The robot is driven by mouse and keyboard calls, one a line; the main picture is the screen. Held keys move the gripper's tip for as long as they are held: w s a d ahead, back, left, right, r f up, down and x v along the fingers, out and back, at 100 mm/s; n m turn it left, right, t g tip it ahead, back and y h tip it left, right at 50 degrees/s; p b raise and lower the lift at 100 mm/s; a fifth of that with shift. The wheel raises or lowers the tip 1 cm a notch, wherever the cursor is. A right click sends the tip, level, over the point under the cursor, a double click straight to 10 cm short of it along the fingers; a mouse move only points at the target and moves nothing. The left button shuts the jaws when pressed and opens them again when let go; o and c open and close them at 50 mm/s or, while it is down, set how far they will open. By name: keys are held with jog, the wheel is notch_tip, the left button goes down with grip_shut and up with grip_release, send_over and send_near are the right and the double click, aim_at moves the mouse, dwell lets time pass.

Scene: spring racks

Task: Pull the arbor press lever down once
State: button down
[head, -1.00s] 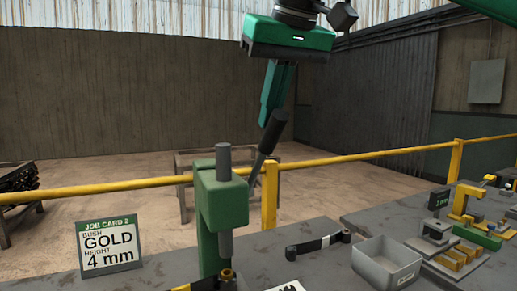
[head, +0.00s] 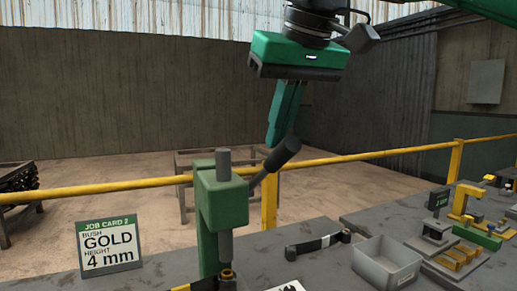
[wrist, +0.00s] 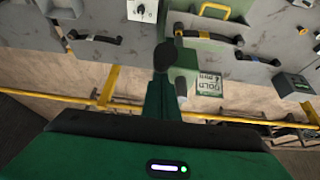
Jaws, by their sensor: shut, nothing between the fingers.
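The green arbor press (head: 220,200) stands at the front of the bench with its grey ram upright. Its lever (head: 283,154) has a dark grip and slants up and to the right from the press head. My gripper (head: 272,146) is shut and empty, pointing down, with its fingertips at or just above the lever grip. I cannot tell for certain that they touch. In the wrist view the lever's dark round end (wrist: 163,57) shows just beyond the closed fingers (wrist: 158,98), and the press body is partly hidden behind it.
A job card (head: 109,246) reading gold, 4 mm stands left of the press. A black-handled tool (head: 318,245) and a grey bin (head: 387,262) lie to the right. A yellow rail (head: 370,154) runs behind the bench.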

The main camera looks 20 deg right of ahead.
aim_at(281, 166)
jog(key=shift+f, duration=0.1)
jog(key=shift+s+f, duration=0.6)
jog(key=shift+f, duration=0.3)
jog(key=shift+s+f, duration=0.55)
jog(key=shift+f, duration=0.35)
jog(key=f, duration=0.2)
jog(key=s+f, duration=0.1)
jog(key=f, duration=0.1)
jog(key=shift+s+f, duration=0.1)
jog(key=shift+s, duration=0.05)
jog(key=shift+s+f, duration=0.1)
jog(key=shift+f, duration=2.1)
